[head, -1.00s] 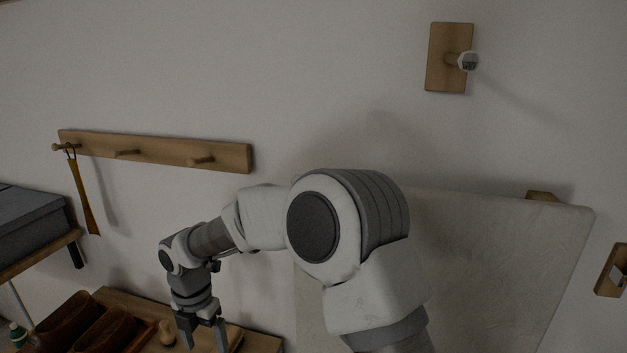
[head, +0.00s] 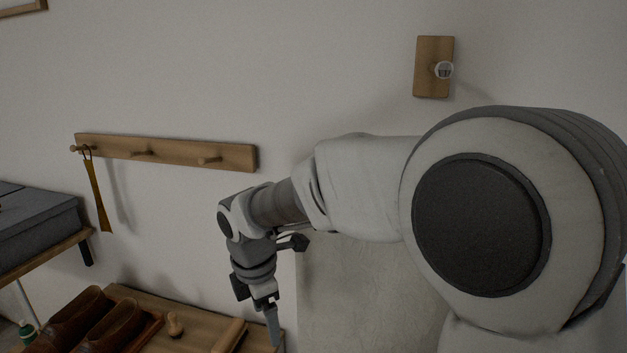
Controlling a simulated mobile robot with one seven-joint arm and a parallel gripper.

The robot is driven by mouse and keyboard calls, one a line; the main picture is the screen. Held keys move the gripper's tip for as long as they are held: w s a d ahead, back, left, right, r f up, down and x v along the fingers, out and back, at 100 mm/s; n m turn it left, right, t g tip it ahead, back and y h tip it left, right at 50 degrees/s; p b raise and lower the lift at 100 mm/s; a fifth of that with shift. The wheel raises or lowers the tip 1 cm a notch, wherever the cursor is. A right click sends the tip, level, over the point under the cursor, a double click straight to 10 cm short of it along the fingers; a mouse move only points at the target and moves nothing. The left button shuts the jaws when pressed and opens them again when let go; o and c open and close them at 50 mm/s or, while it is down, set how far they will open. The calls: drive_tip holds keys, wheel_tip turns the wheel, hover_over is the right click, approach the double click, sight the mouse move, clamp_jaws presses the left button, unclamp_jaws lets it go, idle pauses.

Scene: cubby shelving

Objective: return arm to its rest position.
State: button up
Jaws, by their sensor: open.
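My arm reaches across the picture from the right, with a large joint near the camera. My gripper (head: 269,322) points down at the lower middle, above and in front of the right end of the wooden bench (head: 190,318). I see no object in it. One finger shows clearly; the other is mostly hidden by the angle.
Brown shoes (head: 98,322) in a tray and a wooden knob-like item (head: 175,325) stand on the bench. A peg rail (head: 165,151) holds a strap (head: 97,195). A grey box (head: 35,228) sits at left. A pale panel (head: 365,290) stands behind my arm. A wall plate (head: 432,60) is above.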

drive_tip(key=s+d+r+m+t, duration=0.1)
drive_tip(key=s+d+r+m, duration=0.3)
drive_tip(key=d, duration=0.3)
drive_tip(key=s+d+r+m+t, duration=0.1)
drive_tip(key=s+d+r+m, duration=0.1)
drive_tip(key=d+r+m, duration=0.35)
drive_tip(key=s+d+f+m+t, duration=0.1)
drive_tip(key=s+d+m, duration=0.8)
drive_tip(key=m, duration=0.5)
drive_tip(key=s, duration=0.2)
drive_tip(key=shift+s+d+f+t, duration=0.15)
drive_tip(key=shift+s+d+t, duration=0.15)
drive_tip(key=shift+d+t, duration=0.1)
